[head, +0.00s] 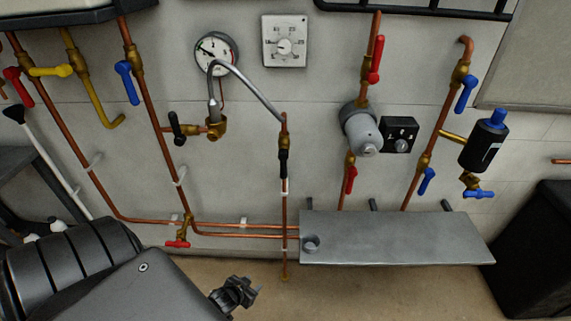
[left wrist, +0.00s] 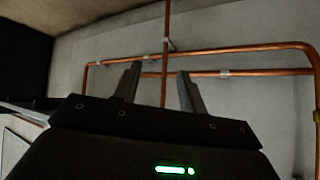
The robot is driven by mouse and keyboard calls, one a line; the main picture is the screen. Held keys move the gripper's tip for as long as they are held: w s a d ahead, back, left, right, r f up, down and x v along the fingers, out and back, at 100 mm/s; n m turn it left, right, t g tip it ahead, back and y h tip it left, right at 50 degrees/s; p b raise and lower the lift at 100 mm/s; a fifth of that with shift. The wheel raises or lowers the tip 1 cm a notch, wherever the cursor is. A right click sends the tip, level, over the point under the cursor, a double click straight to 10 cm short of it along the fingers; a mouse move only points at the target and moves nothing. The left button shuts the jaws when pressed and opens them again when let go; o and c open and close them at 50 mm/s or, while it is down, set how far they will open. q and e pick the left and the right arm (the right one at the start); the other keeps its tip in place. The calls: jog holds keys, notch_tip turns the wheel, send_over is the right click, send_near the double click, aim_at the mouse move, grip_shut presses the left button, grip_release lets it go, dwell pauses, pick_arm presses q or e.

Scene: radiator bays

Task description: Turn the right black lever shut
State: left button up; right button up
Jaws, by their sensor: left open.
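The right black lever (head: 283,163) hangs from a brass valve on a thin vertical copper pipe, just below the end of the grey braided hose. It points down, in line with the pipe. The left black lever (head: 176,128) stands roughly upright beside a brass fitting at the hose's other end. My left gripper (head: 248,291) is low in front of the wall, below and left of the right lever and well apart from it. In the left wrist view its two fingers (left wrist: 157,82) are spread with nothing between them. The right gripper does not show.
A grey metal shelf (head: 395,250) juts out right of the right lever's pipe. The braided hose (head: 250,85) arches above the lever, near a gauge (head: 216,52). A red valve handle (head: 177,244) sits low at left. Wall around the right lever is mostly clear.

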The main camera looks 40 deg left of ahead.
pick_arm(q)
jog(key=w+a+r+t, duration=0.1)
jog(key=w+r, duration=0.2)
jog(key=r, duration=0.3)
jog(key=w+a+r+t+p, duration=0.1)
jog(key=w+r+t, duration=0.15)
jog(key=r, duration=0.35)
jog(key=w+a+r+t, duration=0.1)
jog(key=w+a+r, duration=0.1)
jog(key=w+r, duration=0.35)
jog(key=t+p, duration=0.1)
jog(key=t, duration=0.3)
send_near(281, 171)
jog(key=w, duration=0.3)
jog(key=w+p, duration=0.1)
jog(key=w, duration=0.7)
jog(key=shift+w+a, duration=0.15)
jog(key=shift+a, duration=0.25)
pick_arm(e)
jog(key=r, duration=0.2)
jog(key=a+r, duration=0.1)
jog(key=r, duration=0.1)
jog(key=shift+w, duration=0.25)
pick_arm(q)
jog(key=shift+c, duration=0.8)
grip_shut()
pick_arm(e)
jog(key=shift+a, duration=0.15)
